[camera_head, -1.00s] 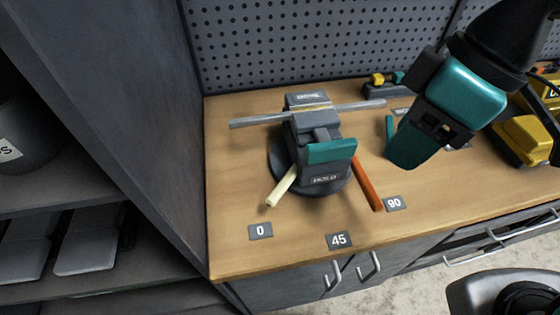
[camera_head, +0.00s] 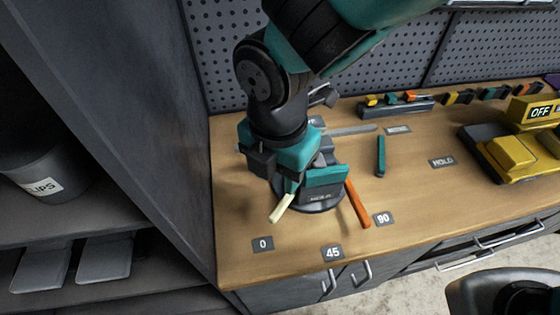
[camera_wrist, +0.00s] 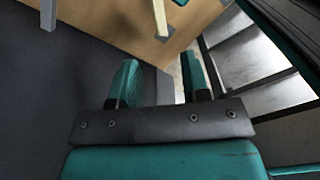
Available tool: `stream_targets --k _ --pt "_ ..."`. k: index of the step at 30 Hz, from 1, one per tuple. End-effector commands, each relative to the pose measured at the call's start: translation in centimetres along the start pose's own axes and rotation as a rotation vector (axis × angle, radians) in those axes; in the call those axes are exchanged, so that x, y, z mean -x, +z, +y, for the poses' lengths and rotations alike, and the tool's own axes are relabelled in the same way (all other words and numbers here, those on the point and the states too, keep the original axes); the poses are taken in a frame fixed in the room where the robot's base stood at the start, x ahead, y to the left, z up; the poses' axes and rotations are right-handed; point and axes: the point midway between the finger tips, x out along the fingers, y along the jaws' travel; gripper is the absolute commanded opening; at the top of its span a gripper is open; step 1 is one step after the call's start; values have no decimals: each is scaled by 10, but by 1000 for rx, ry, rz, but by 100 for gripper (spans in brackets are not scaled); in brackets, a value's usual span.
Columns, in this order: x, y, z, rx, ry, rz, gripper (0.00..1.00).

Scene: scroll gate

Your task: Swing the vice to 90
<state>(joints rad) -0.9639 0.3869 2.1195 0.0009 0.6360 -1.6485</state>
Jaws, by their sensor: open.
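The vice (camera_head: 326,178) stands on the wooden bench, with a teal front jaw and a round dark base. A cream lever (camera_head: 281,208) sticks out of its base toward the 0 plate (camera_head: 263,244). An orange lever (camera_head: 357,205) points toward the 90 plate (camera_head: 383,219). The 45 plate (camera_head: 332,252) lies between them near the front edge. My gripper (camera_head: 290,184) is over the vice's left side, close to the cream lever, and hides much of the vice. In the wrist view its fingers (camera_wrist: 160,80) are open and empty, with the cream lever (camera_wrist: 160,16) beyond them.
A tall grey cabinet side (camera_head: 150,120) bounds the bench at the left. The pegboard (camera_head: 400,60) stands behind. A teal bar (camera_head: 381,156), a HOLD plate (camera_head: 442,162) and a yellow machine (camera_head: 500,150) are to the right.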

Motion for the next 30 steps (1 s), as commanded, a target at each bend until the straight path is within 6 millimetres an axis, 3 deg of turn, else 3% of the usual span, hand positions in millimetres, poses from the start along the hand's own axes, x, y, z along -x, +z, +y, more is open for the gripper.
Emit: stream_targets --k 9,15,27,28,30 --pt "-71 0 -1 -1 -6 1 43" --pt "-98 0 0 -2 -2 1 43" --pt "-107 0 0 -2 1 1 43" --pt "-107 0 0 -2 1 1 40" --pt "-107 0 0 -2 1 1 24"
